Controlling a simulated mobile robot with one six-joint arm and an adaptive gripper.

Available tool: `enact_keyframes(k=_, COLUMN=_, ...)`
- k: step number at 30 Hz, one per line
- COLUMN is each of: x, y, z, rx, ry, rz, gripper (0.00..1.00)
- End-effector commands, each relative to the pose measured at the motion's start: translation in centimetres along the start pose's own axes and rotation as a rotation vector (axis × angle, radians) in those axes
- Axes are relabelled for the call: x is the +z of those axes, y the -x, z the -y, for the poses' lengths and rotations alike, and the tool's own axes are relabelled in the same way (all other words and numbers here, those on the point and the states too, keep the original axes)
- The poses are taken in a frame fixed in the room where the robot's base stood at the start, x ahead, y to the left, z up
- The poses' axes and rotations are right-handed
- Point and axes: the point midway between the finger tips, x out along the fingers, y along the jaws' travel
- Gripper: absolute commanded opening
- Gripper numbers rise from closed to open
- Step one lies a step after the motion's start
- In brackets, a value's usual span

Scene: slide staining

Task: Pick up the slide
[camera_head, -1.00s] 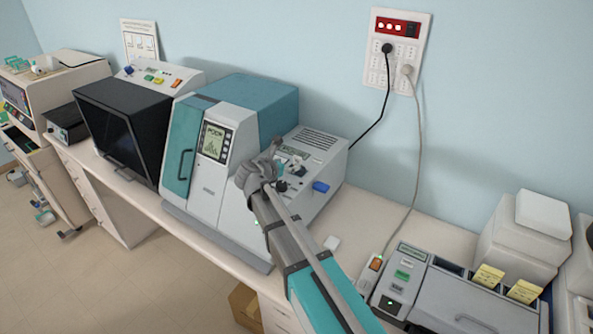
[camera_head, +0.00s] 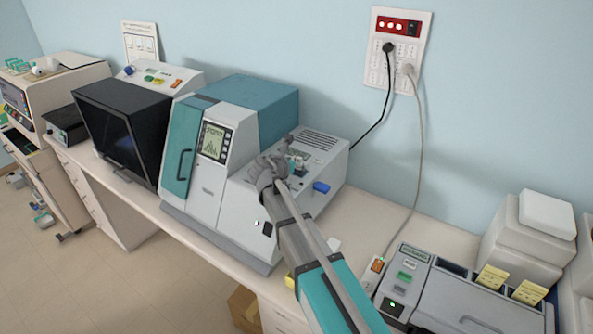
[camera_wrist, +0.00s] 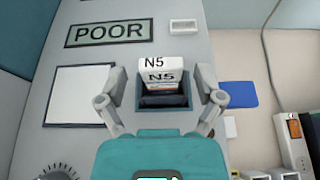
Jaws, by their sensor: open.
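The slide (camera_wrist: 160,73) has a white end marked N5 and stands in a dark slot (camera_wrist: 148,101) on top of the grey machine. Its lower part is hidden in the slot. My gripper (camera_wrist: 164,77) is open, with one finger on each side of the slide and a visible gap to each. In the head view my gripper (camera_head: 284,160) is over the top of the machine's right part, and it hides much of the slot area there.
A display reading POOR (camera_wrist: 110,32) and a white square panel (camera_wrist: 80,95) lie left of the slot. A blue piece (camera_head: 321,187) sticks out at the machine's right side. The teal and grey housing (camera_head: 250,105) rises to the left.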

Motion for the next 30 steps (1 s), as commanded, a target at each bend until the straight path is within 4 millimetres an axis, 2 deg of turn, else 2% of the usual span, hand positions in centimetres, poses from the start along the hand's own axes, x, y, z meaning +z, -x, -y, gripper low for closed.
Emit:
enact_keyframes(k=16, x=0.03, y=-0.09, z=0.06, rx=-0.001, ry=0.0, rz=0.0, gripper=0.86)
enact_keyframes(k=17, x=0.03, y=-0.09, z=0.06, rx=-0.001, ry=0.0, rz=0.0, gripper=0.82)
enact_keyframes(k=30, x=0.03, y=-0.09, z=0.07, rx=-0.001, ry=0.0, rz=0.0, gripper=0.0)
